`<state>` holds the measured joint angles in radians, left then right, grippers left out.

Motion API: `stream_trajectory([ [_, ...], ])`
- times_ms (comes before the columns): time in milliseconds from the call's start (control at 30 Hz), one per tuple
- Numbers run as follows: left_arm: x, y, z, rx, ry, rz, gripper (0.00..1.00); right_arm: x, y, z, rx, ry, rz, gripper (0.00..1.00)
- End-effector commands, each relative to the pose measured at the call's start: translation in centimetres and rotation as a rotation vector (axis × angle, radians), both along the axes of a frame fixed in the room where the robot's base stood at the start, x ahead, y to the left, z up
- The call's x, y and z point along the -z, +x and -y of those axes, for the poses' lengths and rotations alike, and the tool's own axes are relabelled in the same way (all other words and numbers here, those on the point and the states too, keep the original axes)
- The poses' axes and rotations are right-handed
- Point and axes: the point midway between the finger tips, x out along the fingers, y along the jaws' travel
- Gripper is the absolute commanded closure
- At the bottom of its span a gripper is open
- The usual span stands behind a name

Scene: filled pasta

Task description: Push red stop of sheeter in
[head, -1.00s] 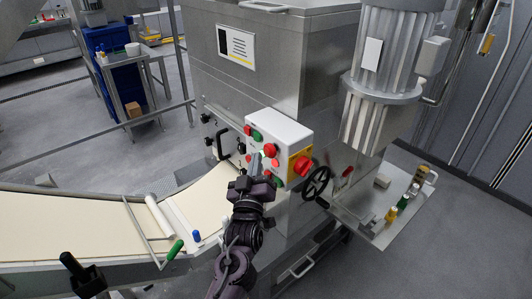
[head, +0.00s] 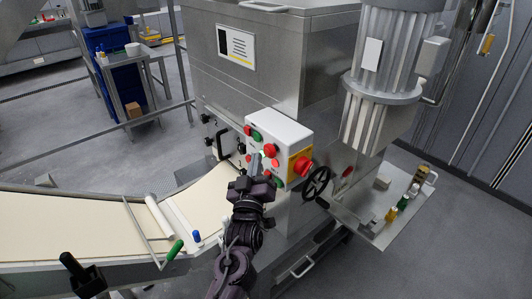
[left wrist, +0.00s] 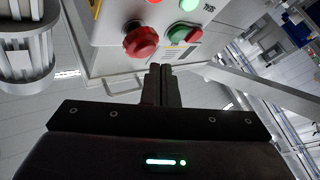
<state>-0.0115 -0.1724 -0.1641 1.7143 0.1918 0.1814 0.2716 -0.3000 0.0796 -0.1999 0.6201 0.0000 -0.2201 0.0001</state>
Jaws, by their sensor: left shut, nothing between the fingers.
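The sheeter's white control box (head: 290,130) stands at the middle of the head view, with several red and green buttons. A large red mushroom stop (head: 270,151) sticks out from its front. In the left wrist view a red mushroom stop (left wrist: 140,40) stands out from the panel, above and left of the fingers, with a gap between. My right gripper is not in view.
A red knob on a yellow plate (head: 301,165) is on the box's right side, with a black handwheel (head: 317,183) below it. The conveyor (head: 60,222) runs left, carrying a pale sheet and a roller (head: 158,215). A motor (head: 378,100) rises at right.

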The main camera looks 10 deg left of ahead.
Motion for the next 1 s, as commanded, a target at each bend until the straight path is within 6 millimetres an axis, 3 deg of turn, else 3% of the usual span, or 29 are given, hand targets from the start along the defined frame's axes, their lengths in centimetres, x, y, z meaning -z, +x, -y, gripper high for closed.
stream_trajectory([
  [1000, -0.13, 0.69, 0.56, 0.000, -0.002, 0.002, 1.00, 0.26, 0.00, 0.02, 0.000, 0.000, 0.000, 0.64],
])
